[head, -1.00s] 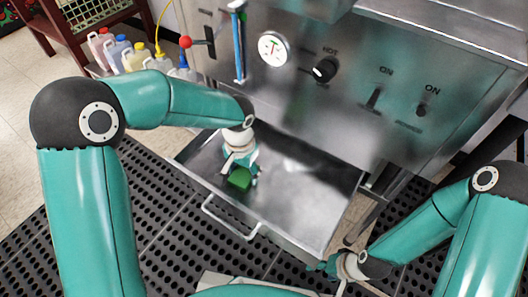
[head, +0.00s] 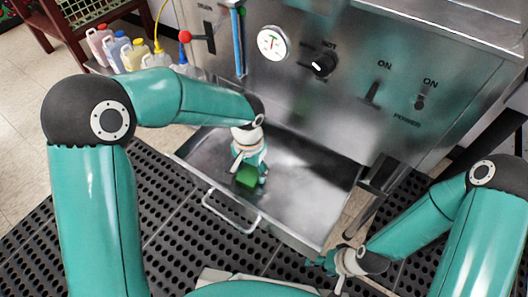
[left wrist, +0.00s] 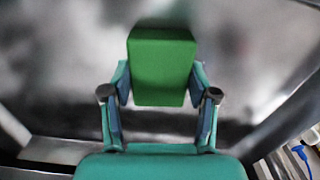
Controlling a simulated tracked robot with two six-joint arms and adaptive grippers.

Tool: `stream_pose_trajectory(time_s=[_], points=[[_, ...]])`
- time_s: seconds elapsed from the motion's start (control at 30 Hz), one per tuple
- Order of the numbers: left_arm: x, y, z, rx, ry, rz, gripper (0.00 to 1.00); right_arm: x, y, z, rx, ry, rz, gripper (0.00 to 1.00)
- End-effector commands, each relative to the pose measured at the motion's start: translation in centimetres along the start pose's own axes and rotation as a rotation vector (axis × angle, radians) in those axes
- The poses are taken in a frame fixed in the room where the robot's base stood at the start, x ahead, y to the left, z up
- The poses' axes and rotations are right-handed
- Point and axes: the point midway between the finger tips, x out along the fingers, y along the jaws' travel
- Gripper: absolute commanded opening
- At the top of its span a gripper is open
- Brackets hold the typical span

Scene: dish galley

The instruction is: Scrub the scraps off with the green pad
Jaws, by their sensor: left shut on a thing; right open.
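My left gripper (head: 251,170) is shut on the green pad (head: 247,178), a block with its sides between the fingers. The pad also shows in the left wrist view (left wrist: 162,65), sticking out past the fingertips. The gripper holds it over the left part of the pulled-out shiny metal tray (head: 310,188); I cannot tell whether the pad touches the tray floor. No separate scraps can be made out; the floor shows only blurred light and dark patches. My right gripper (head: 327,266) is open and empty, outside the tray near its front right corner.
The tray has raised walls and a front handle (head: 231,216). Behind it stands the steel machine front with a gauge (head: 272,43), a black knob (head: 323,64) and switches. Several bottles (head: 133,56) stand at the upper left. A perforated black mat (head: 165,225) covers the floor.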

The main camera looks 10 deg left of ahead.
Motion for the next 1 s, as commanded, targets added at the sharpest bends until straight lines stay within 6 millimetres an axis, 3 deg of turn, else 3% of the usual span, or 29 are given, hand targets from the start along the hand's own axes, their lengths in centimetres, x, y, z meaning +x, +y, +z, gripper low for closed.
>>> stream_pose_trajectory(time_s=[0.27,0.4,1.0], points=[[0.1,1.9,-0.1,-0.013,-0.001,0.000,0.21,0.2,0.1,0.0,0.000,0.000,0.000,0.64],[-2.6,1.7,-0.1,-0.017,0.001,0.002,0.21,-1.3,-0.5,0.0,0.000,0.000,0.000,0.64],[-7.7,1.5,0.0,-0.019,-0.001,0.001,0.21,-5.2,-1.9,0.0,0.000,0.000,0.000,0.64]])
